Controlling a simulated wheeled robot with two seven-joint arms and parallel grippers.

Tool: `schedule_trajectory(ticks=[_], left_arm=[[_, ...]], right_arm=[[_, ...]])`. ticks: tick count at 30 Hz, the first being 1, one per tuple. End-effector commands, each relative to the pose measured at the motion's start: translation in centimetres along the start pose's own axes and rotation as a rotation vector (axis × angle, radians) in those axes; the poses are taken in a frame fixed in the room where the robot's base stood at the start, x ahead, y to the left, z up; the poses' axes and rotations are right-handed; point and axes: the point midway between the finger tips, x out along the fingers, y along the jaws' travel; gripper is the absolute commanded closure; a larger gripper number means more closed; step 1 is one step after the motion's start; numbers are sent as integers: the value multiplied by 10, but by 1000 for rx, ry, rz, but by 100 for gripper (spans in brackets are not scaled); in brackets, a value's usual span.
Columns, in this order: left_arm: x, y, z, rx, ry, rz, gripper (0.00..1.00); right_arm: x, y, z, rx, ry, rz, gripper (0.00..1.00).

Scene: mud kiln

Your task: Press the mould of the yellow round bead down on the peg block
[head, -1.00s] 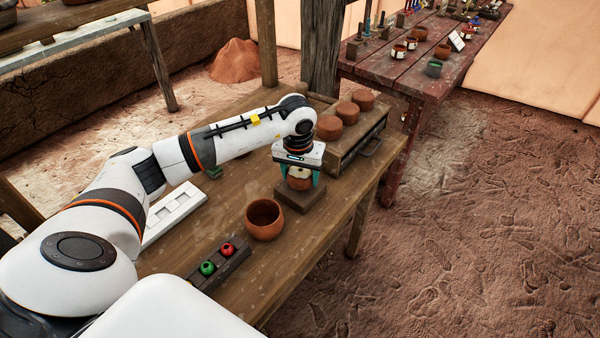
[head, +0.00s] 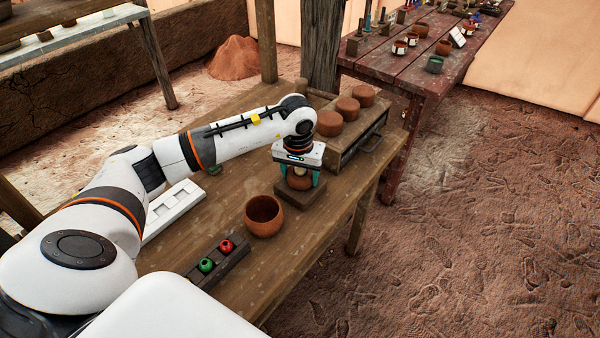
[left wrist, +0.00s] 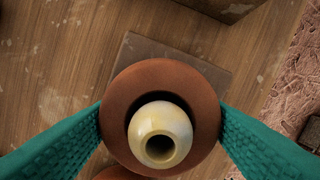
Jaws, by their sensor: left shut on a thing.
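My left gripper (head: 300,180) is shut on a round terracotta mould (head: 301,184), one teal finger on each side. The mould also shows as a brown ring in the left wrist view (left wrist: 118,110). The pale yellow round bead (left wrist: 160,136) sits in the ring's middle, its dark hole facing the camera. The dark, square peg block (head: 300,199) is directly beneath the mould and also shows behind it in the left wrist view (left wrist: 190,62). The mould hides any peg, and I cannot tell whether it touches the block. My right gripper is not in view.
A terracotta bowl (head: 263,230) stands left of the block. A dark tray (head: 229,258) with a green bead (head: 206,265) and a red bead (head: 226,246) is nearer. A wooden box (head: 358,143) with several brown moulds is behind right. A white slotted tray (head: 174,211) lies left.

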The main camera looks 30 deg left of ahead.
Motion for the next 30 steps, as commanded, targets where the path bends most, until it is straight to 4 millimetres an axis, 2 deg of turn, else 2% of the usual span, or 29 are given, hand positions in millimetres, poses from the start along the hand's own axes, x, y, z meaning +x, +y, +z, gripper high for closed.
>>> schedule_trajectory(ticks=[1, 2, 6, 17, 20, 30], left_arm=[[1, 0, 0, 0, -1, 0, 74], [0, 0, 0, 0, -1, -1, 32], [0, 0, 0, 0, -1, 0, 12], [-5, 0, 0, 0, -1, 0, 12], [-19, 0, 1, 0, -5, -1, 12], [-90, 0, 1, 0, -7, -1, 12]], right_arm=[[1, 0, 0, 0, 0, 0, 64], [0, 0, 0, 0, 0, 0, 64], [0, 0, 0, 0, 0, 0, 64], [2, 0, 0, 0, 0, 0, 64], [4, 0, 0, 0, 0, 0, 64], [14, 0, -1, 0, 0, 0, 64]])
